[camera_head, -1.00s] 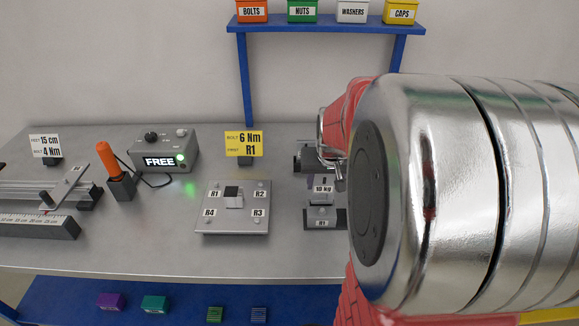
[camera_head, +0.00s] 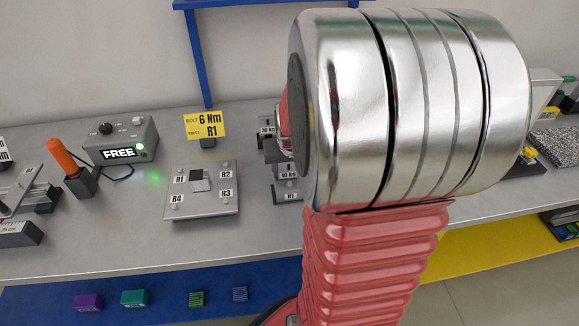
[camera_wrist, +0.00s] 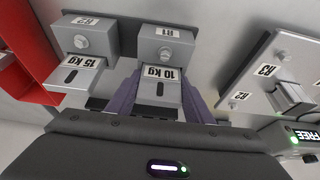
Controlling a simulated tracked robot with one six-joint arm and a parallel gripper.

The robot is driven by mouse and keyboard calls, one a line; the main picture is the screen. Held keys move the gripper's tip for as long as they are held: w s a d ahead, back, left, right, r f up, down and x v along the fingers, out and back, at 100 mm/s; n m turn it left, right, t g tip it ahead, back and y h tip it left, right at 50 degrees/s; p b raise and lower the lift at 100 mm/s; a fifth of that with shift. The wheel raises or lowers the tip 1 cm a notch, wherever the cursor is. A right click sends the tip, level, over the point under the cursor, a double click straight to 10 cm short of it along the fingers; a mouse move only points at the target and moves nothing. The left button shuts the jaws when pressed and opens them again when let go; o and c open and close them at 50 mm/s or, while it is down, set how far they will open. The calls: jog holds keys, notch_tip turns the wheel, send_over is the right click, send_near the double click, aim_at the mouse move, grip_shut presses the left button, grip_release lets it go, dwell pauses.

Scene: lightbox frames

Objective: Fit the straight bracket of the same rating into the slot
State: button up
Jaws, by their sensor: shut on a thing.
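My gripper (camera_wrist: 160,98) is shut on the grey bracket marked 10 kg (camera_wrist: 160,72), with its purple fingers on both sides of it. The bracket is straight with a dark oblong hole, and its end lies against or close to the block marked R1 (camera_wrist: 166,36); I cannot tell whether it is seated. Beside it, a bracket marked 15 kg (camera_wrist: 80,64) lies at the R2 block (camera_wrist: 86,28). In the head view, the 10 kg bracket (camera_head: 288,176) shows above the R1 block (camera_head: 291,197); my arm hides the gripper and the R2 block.
A plate with bolts R1 to R4 (camera_head: 202,205) lies left of the R1 block. A box displaying FREE (camera_head: 120,148) and an orange-handled tool (camera_head: 66,158) stand further left. A red part (camera_wrist: 35,60) edges the wrist view.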

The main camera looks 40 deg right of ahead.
jog(key=shift+f, duration=0.1)
jog(key=o, duration=1.1)
jog(key=shift+o, duration=0.2)
jog(key=v, duration=1.2)
jog(key=s+a+r+n+t+y, duration=0.1)
jog(key=s+a+n, duration=0.2)
jog(key=a, duration=0.9)
jog(key=s+a+r+n+t+y, duration=0.1)
jog(key=s+a+r+n, duration=0.1)
jog(key=a, duration=1)
jog(key=shift+s+a+r+n, duration=0.25)
jog(key=shift+s+n, duration=0.45)
jog(key=shift+n, duration=0.2)
